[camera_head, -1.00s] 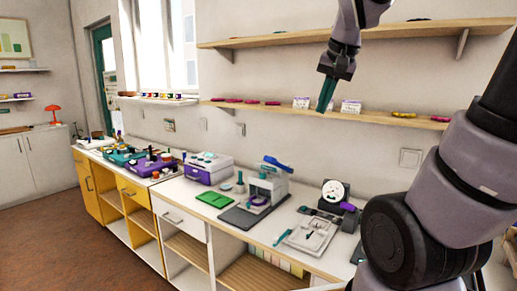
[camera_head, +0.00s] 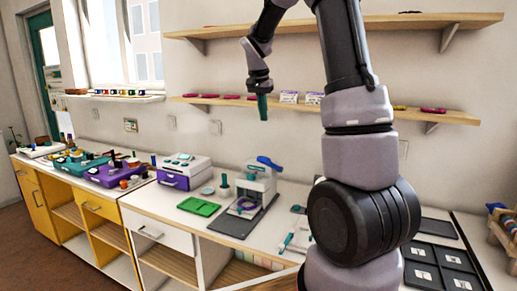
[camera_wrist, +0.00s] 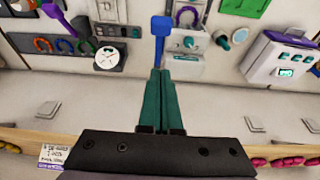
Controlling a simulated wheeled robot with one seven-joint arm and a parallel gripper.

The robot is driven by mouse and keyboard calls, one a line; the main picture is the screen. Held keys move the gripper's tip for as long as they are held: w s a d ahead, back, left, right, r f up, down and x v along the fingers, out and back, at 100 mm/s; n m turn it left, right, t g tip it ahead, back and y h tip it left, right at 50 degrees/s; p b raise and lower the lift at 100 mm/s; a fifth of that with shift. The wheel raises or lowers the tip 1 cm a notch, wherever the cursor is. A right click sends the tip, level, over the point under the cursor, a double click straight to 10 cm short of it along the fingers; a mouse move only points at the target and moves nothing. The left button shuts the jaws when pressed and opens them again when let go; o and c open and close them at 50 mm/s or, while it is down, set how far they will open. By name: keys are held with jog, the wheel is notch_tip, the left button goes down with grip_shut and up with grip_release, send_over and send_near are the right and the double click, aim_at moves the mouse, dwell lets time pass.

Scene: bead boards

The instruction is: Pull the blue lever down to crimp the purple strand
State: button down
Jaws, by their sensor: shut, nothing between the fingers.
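The crimping press (camera_head: 262,183) stands on a dark grey mat (camera_head: 238,224) on the bench, and its blue lever (camera_head: 270,163) sticks up at the top. The purple strand (camera_head: 244,206) is a small curved piece at the press's base. In the wrist view, the blue lever (camera_wrist: 160,27) appears straight beyond my fingertips, and the purple strand (camera_wrist: 187,13) is near the top edge. My gripper (camera_head: 263,112) has teal fingers, points down and hangs above the lever, apart from it. The fingers (camera_wrist: 161,75) are together and empty.
A green tray (camera_head: 199,206) and a purple-and-white box (camera_head: 184,170) stand left of the press. A wall shelf (camera_head: 350,107) with small packets runs behind my gripper. My own arm hides part of the bench to the right of the press.

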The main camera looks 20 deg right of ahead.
jog(key=x, duration=1)
jog(key=shift+s+a+f, duration=0.25)
jog(key=shift+f, duration=0.3)
jog(key=shift+s+a+f, duration=0.25)
jog(key=shift+f, duration=0.25)
jog(key=shift+s+a+f, duration=0.2)
jog(key=shift+f, duration=0.45)
jog(key=shift+a, duration=0.1)
